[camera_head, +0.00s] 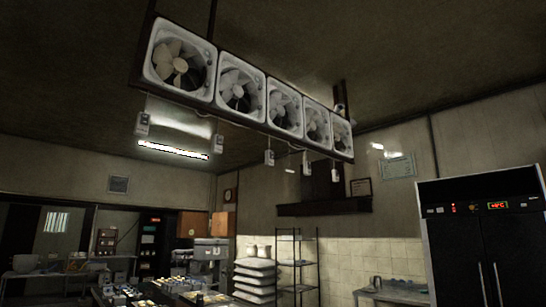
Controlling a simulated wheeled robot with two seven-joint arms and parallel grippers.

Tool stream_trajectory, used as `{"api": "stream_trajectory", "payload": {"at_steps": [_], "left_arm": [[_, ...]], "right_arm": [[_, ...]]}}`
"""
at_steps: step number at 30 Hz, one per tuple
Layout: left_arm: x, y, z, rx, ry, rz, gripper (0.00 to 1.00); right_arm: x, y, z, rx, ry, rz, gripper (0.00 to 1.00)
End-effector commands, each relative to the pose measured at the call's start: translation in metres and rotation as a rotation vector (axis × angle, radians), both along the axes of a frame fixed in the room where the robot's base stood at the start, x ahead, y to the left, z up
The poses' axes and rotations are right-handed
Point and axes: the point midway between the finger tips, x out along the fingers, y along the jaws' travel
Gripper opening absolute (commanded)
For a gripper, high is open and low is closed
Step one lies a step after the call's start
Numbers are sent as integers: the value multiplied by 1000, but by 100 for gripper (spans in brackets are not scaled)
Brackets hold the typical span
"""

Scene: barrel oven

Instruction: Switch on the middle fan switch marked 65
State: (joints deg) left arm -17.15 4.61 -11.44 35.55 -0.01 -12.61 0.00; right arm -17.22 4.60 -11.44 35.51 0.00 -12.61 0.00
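A row of several white box fans hangs in a dark frame below the ceiling. The middle fan (284,108) sits halfway along the row. Small pale switch boxes hang on cords under the fans. The middle switch (269,157) hangs below the frame, against the dim back wall. Its marking is too small to read, and I cannot tell whether it is on or off. Neither of my grippers is in view.
A dark double-door fridge (488,245) with red displays stands at the right. A wire shelf rack (297,262) and stacked white sacks (255,276) stand at the back. A cluttered table (180,292) is at the lower left. The space below the fans looks open.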

Motion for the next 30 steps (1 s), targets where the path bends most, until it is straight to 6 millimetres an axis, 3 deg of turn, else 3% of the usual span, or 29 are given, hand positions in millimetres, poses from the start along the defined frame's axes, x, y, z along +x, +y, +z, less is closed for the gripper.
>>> {"api": "stream_trajectory", "payload": {"at_steps": [1, 6, 30], "left_arm": [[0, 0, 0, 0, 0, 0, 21], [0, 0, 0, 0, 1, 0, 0], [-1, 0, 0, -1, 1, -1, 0]], "right_arm": [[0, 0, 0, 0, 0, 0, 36], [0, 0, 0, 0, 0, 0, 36], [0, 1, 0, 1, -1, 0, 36]]}}
